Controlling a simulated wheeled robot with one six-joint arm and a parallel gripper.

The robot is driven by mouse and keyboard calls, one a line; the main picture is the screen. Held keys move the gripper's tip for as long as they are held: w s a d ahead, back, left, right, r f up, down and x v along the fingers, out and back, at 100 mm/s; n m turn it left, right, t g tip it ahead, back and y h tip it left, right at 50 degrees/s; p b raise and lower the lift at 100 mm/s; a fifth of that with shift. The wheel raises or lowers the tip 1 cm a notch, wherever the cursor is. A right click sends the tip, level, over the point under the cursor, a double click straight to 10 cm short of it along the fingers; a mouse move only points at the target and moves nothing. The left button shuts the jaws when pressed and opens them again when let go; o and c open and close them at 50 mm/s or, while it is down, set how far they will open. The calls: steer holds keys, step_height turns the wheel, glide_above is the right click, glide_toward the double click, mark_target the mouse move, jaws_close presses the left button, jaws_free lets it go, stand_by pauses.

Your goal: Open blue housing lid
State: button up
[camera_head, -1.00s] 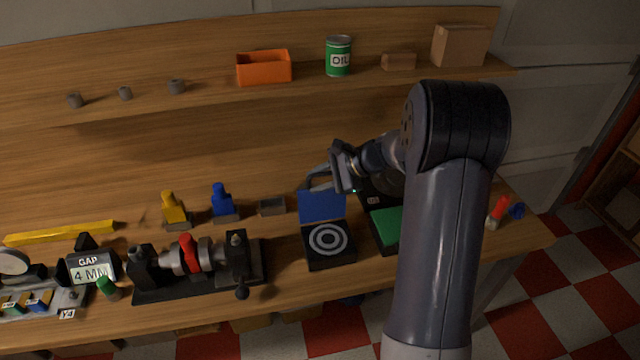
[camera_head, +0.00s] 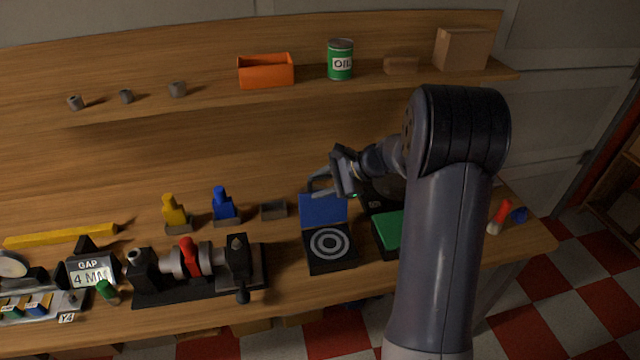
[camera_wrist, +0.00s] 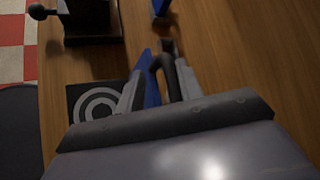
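The blue housing lid (camera_head: 323,209) stands raised, roughly upright, at the back edge of the dark housing base (camera_head: 330,262). The base shows white and grey rings on its top. My gripper (camera_head: 319,183) is at the lid's top edge, its fingers spread apart. The ringed base (camera_wrist: 97,103) lies left of the fingers.
A green-topped box (camera_head: 388,232) stands just right of the housing, partly behind my arm. A clamp fixture with a red part (camera_head: 190,257) is to the left.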

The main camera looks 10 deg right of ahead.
steer(key=b+v, duration=0.1)
steer(key=v, duration=1)
steer(key=shift+w+f, duration=0.1)
steer(key=shift+f, duration=0.05)
steer(key=p+x, duration=0.1)
steer(key=x, duration=0.9)
steer(key=shift+a, duration=0.15)
